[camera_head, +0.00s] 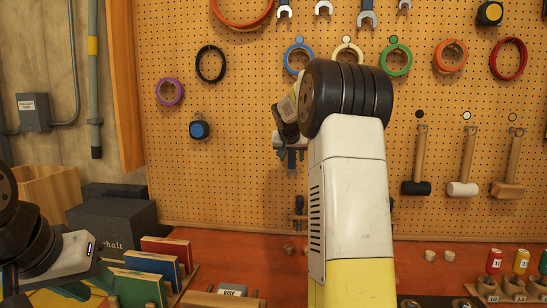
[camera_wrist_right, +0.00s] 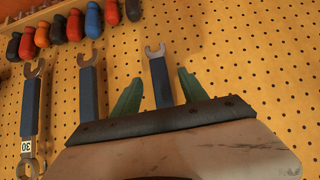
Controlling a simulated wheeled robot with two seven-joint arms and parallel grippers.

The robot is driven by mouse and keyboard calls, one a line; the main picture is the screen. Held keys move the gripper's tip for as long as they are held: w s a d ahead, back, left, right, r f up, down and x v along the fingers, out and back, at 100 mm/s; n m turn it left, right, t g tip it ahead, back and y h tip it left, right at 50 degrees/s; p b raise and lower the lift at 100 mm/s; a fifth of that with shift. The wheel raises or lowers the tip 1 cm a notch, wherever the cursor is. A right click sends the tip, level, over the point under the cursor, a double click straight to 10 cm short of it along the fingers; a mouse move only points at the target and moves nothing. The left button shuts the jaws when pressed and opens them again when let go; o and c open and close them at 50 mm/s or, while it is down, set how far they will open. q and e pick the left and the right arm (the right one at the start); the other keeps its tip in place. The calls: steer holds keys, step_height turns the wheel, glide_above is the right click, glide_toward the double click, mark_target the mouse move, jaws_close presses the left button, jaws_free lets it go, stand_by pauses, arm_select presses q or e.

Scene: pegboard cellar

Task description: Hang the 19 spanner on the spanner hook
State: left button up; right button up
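In the right wrist view, a blue-handled spanner (camera_wrist_right: 160,80) stands against the pegboard between the two green fingers of my right gripper (camera_wrist_right: 157,88). The fingers are apart, with a gap on each side of the spanner. Its lower part is hidden behind the gripper, and I see no number on it. A second blue-handled spanner (camera_wrist_right: 88,92) and one labelled 30 (camera_wrist_right: 31,105) hang to its left. In the head view my right arm hides much of the gripper (camera_head: 291,157). My left gripper (camera_head: 88,284) is low at the left, its green fingers apart and empty.
Several spanners (camera_head: 367,14) hang at the top of the pegboard (camera_head: 250,200). Coloured rings and mallets (camera_head: 462,170) hang on the right. Upright panels (camera_head: 165,250), a black box (camera_head: 112,222) and small labelled items (camera_head: 494,262) stand on the red bench (camera_head: 270,258).

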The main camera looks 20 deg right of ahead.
steer(key=v, duration=0.7)
steer(key=s+a+f+n+g+y, duration=0.1)
steer(key=s+a+f, duration=0.3)
steer(key=s, duration=0.8)
steer(key=s+a+f+n+y, duration=0.3)
steer(key=s+a, duration=0.6)
steer(key=s, duration=0.3)
steer(key=s+a+f+n+g+y, duration=0.1)
steer(key=s+a+f, duration=0.5)
steer(key=s, duration=0.7)
steer(key=shift+a+n+g+y, duration=0.3)
steer(key=shift+n+y, duration=0.1)
steer(key=shift+y, duration=0.3)
